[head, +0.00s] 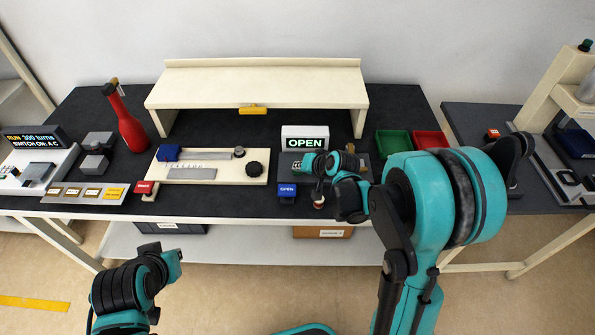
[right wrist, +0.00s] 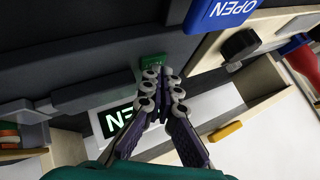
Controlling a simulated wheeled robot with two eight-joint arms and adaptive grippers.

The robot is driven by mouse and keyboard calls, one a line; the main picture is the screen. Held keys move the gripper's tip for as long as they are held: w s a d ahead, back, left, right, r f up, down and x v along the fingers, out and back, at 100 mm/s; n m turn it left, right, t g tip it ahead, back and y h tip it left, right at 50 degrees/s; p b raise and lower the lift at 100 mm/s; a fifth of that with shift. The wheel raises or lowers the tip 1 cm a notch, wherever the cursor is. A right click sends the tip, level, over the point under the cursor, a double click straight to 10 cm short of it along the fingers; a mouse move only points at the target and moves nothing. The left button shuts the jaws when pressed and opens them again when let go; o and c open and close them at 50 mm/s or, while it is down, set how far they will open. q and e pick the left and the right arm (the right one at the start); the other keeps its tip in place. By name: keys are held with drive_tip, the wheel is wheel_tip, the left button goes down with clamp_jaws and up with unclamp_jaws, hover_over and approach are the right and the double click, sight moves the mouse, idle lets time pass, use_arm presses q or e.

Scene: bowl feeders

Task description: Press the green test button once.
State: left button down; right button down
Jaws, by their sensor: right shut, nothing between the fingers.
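The green button (right wrist: 152,60) shows in the right wrist view, just beyond my fingertips and partly covered by them. My right gripper (right wrist: 162,76) is shut and empty, its fingertips close together at the button's edge. I cannot tell whether they touch it. In the head view my right gripper (head: 312,167) is over the panel in front of the white OPEN display (head: 305,138), and the button is not clear there.
A blue OPEN block (head: 287,191) stands left of my right gripper. Further left are a cream board (head: 225,178) with a black knob (head: 254,169), a red block (head: 146,188) and a red bottle (head: 127,122). Green (head: 393,143) and red (head: 430,139) bins stand to the right.

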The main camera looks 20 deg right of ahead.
sight(299, 173)
idle(0.3)
drive_tip(key=shift+r+p, duration=0.65)
drive_tip(key=shift+r, duration=0.15)
wheel_tip(299, 173, up, 5)
drive_tip(key=p, duration=0.4)
drive_tip(key=shift+r, duration=0.1)
idle(0.6)
